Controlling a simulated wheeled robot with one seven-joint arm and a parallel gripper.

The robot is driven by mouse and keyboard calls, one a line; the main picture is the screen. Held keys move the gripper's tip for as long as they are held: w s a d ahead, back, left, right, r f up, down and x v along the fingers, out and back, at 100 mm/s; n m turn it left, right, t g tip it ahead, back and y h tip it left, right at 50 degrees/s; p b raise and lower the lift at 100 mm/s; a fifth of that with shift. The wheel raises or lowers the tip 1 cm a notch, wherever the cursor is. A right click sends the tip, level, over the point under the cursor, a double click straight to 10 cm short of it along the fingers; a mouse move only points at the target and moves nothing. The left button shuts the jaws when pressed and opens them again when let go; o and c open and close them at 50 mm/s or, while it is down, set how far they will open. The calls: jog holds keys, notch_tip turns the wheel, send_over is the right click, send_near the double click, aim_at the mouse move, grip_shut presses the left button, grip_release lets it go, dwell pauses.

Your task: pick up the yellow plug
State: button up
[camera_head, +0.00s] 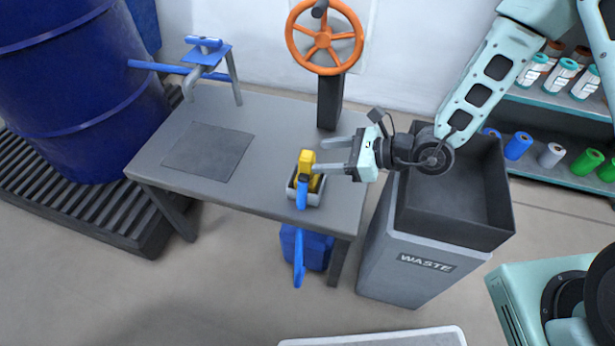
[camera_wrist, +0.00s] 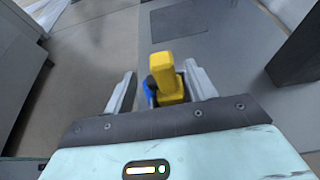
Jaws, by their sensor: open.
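The yellow plug (camera_head: 307,163) stands in a small grey open box (camera_head: 317,200) near the front right corner of the grey table. A blue part (camera_head: 302,193) sits against it at the front of the box. My gripper (camera_head: 318,155) reaches in from the right, level with the plug's upper part. In the wrist view the yellow plug (camera_wrist: 166,80) lies ahead between my two fingers (camera_wrist: 160,88), which are apart and show gaps to it. The plug's lower end is hidden in the box.
An orange handwheel (camera_head: 324,40) on a dark post stands behind the box. A blue stand (camera_head: 207,55) and a dark mat (camera_head: 208,152) are on the table's left. A waste bin (camera_head: 424,262) with a dark tray stands right of the table. The table's middle is clear.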

aim_at(300, 157)
jog(key=b+x, duration=0.1)
jog(key=x, duration=0.6)
jog(key=shift+w+a+f, duration=0.1)
jog(key=shift+w+f, duration=0.05)
jog(key=shift+w, duration=0.05)
grip_shut()
